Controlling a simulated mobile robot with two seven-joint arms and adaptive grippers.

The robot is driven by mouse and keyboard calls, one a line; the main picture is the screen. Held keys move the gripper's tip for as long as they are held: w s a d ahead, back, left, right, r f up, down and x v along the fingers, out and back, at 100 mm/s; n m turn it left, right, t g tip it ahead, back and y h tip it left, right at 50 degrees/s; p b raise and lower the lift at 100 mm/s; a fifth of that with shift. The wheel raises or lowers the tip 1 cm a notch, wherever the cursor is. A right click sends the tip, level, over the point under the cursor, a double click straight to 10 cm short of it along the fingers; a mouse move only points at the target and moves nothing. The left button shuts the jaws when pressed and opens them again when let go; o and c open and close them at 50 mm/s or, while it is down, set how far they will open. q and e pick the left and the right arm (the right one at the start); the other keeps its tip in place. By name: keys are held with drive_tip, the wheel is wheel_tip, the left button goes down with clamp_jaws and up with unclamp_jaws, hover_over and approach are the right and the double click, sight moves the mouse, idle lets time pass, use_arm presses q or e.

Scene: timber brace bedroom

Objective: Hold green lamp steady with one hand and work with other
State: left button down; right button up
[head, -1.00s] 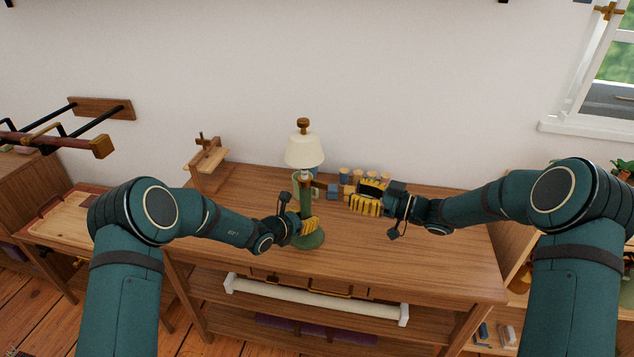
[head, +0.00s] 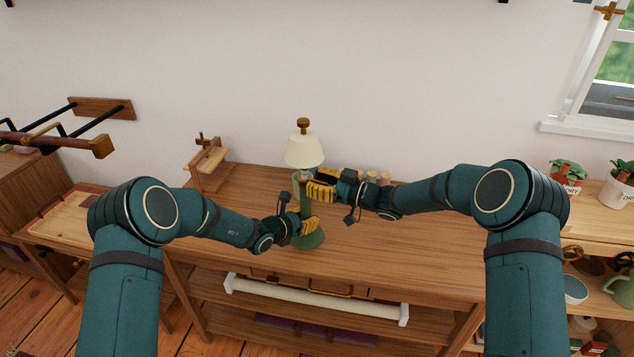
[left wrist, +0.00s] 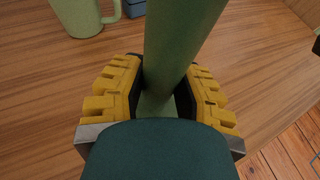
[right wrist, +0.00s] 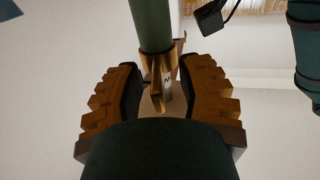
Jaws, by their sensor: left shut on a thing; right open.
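The green lamp stands upright on the wooden desk, its cream shade (head: 304,152) above a green stem and round base (head: 309,241). My left gripper (head: 306,227) is shut on the stem, low above the base; the left wrist view shows the stem (left wrist: 180,45) between its yellow fingers (left wrist: 165,92). My right gripper (head: 312,190) is open just below the shade. In the right wrist view the open fingers (right wrist: 158,88) lie either side of a brass fitting (right wrist: 158,68) joined to the green stem (right wrist: 151,25). I cannot tell whether they touch it.
A green mug (left wrist: 82,14) and a blue-grey block (left wrist: 133,8) stand near the lamp. Several jars (head: 372,176) are partly hidden behind my right gripper. A small wooden stand (head: 208,160) is at the desk's back left. The desk's front right (head: 430,240) is clear.

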sight(305, 183)
clamp_jaws()
drive_tip(key=shift+s+a+r+m+t+h, duration=0.1)
drive_tip(key=shift+s+a+m+t+h, duration=0.1)
drive_tip(key=shift+m+t+h, duration=0.5)
idle(0.6)
drive_tip(key=shift+s+a+m+t+h, duration=0.25)
drive_tip(key=shift+a+m+t+h, duration=0.15)
drive_tip(key=shift+m+t+h, duration=1.55)
drive_tip(key=shift+s+a+m+t+h, duration=0.2)
drive_tip(key=shift+a+m+t+h, duration=0.45)
drive_tip(key=shift+m+h, duration=1.35)
drive_tip(key=shift+s+a+m+t+h, duration=0.25)
drive_tip(key=shift+m+t+h, duration=1.2)
drive_tip(key=shift+h, duration=1.6)
unclamp_jaws()
